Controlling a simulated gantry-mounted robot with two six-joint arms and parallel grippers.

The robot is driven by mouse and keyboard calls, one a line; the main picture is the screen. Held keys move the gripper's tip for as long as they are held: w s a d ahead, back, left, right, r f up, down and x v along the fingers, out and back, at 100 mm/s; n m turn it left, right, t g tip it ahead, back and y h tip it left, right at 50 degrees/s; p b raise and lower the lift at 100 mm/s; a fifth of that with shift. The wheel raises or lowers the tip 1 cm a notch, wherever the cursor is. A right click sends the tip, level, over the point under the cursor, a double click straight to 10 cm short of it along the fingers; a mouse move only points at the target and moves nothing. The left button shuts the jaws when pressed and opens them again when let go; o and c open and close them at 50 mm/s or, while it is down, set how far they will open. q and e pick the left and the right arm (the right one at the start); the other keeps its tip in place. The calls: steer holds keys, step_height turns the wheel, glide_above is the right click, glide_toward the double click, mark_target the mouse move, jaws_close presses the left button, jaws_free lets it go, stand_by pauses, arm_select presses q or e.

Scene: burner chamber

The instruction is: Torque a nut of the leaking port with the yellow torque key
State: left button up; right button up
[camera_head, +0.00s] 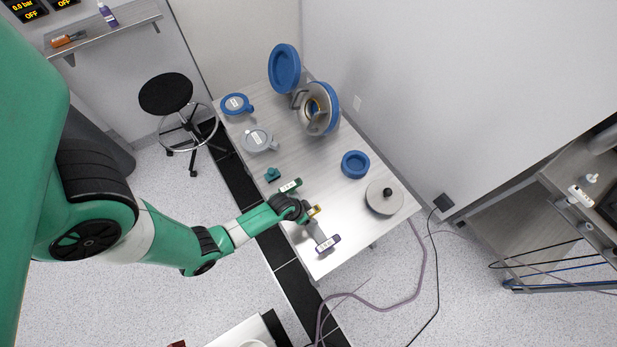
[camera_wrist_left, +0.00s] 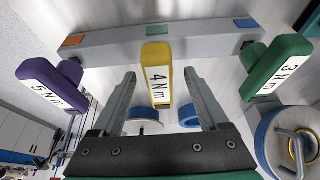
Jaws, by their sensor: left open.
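The yellow torque key (camera_head: 315,210), marked 4 Nm, stands at the near part of the table; it also shows in the left wrist view (camera_wrist_left: 156,72). My left gripper (camera_head: 306,212) is beside it. In the left wrist view my left gripper (camera_wrist_left: 159,78) is open, with one finger on each side of the yellow key, not closed on it. The metal chamber with a blue ring (camera_head: 318,108) stands at the far end of the table. I cannot tell which port leaks, and no nut is clear. My right gripper is not in view.
A green 3 Nm key (camera_head: 290,186) and a purple 5 Nm key (camera_head: 328,243) flank the yellow one along a grey rack (camera_wrist_left: 110,46). A blue ring (camera_head: 355,164), a round plate with a black knob (camera_head: 384,198) and a grey lidded part (camera_head: 258,140) stand on the table.

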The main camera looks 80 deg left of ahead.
arm_select(q)
steer(key=shift+w+f, duration=0.15)
steer(key=shift+f, duration=0.1)
jaws_close()
steer(key=shift+r, duration=0.15)
steer(key=shift+r+p, duration=0.3)
steer(key=shift+r, duration=0.1)
step_height(320, 180, up, 9)
steer(key=p, duration=0.7)
steer(key=shift+r+p, duration=0.1)
steer(key=shift+p, duration=0.25)
